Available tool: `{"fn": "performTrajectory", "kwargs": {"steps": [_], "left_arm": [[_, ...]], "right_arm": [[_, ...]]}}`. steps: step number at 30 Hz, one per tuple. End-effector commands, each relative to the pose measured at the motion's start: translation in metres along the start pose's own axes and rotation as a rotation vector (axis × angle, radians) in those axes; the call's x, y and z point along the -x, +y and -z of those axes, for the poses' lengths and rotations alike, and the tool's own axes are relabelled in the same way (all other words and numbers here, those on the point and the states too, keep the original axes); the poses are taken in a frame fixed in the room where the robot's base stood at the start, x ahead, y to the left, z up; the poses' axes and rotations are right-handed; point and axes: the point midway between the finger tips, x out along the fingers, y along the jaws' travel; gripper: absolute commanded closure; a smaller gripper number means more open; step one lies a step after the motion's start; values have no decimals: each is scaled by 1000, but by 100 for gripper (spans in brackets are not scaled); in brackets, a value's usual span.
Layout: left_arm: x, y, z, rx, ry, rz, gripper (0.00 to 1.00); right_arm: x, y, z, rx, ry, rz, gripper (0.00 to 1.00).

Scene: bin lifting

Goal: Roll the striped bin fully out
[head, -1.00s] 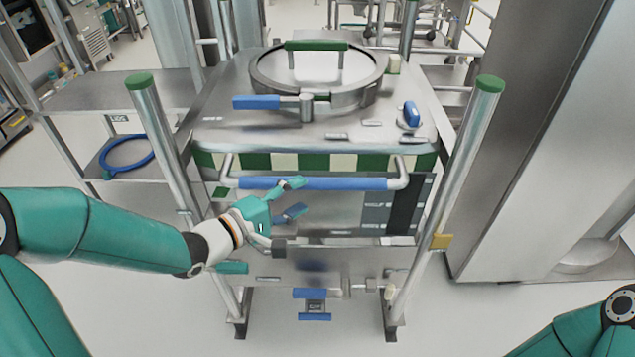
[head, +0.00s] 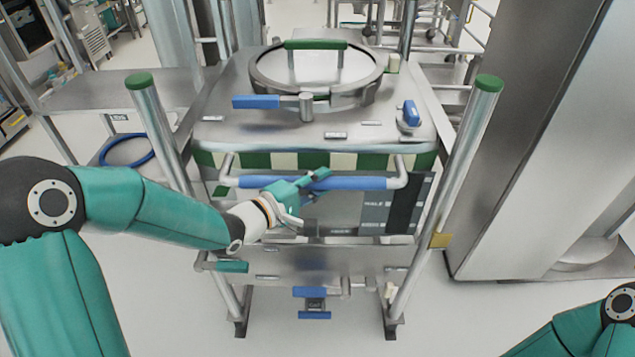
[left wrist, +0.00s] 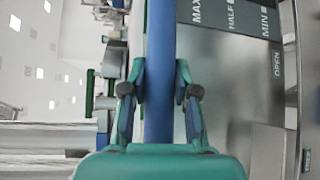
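The striped bin (head: 343,160) is a steel bin with a green-and-white checked band and a round lid on top. It stands between posts with green caps. A blue handle bar (head: 365,183) runs across its front, and it also shows in the left wrist view (left wrist: 160,50). My left gripper (head: 312,187) is at the middle of this bar. In the left wrist view my left gripper (left wrist: 160,80) is open, one finger on each side of the bar, with narrow gaps visible. My right gripper is out of view; only part of that arm shows at bottom right.
A steel post (head: 462,165) stands at the right front of the bin, another (head: 160,135) at the left. A tall steel cabinet (head: 535,140) is close on the right. A steel shelf with a blue hose (head: 127,150) is on the left. The floor in front looks clear.

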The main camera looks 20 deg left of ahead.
Motion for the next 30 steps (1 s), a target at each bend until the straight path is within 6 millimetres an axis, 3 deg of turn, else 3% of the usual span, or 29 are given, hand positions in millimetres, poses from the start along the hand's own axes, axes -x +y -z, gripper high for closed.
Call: {"fn": "performTrajectory", "kwargs": {"steps": [1, 3, 24, 25, 29, 30], "left_arm": [[0, -2, 0, 1, 0, 4, 89], [0, -2, 0, 1, 0, 4, 100], [5, -8, -13, 0, -9, 15, 100], [5, -8, -13, 0, -8, 15, 67], [5, -7, -12, 1, -5, 12, 46], [5, -6, -11, 1, -4, 10, 45]], "right_arm": [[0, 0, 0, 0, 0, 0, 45], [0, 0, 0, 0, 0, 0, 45], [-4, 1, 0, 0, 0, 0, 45], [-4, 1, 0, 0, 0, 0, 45], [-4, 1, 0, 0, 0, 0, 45], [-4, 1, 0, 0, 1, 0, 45]]}}
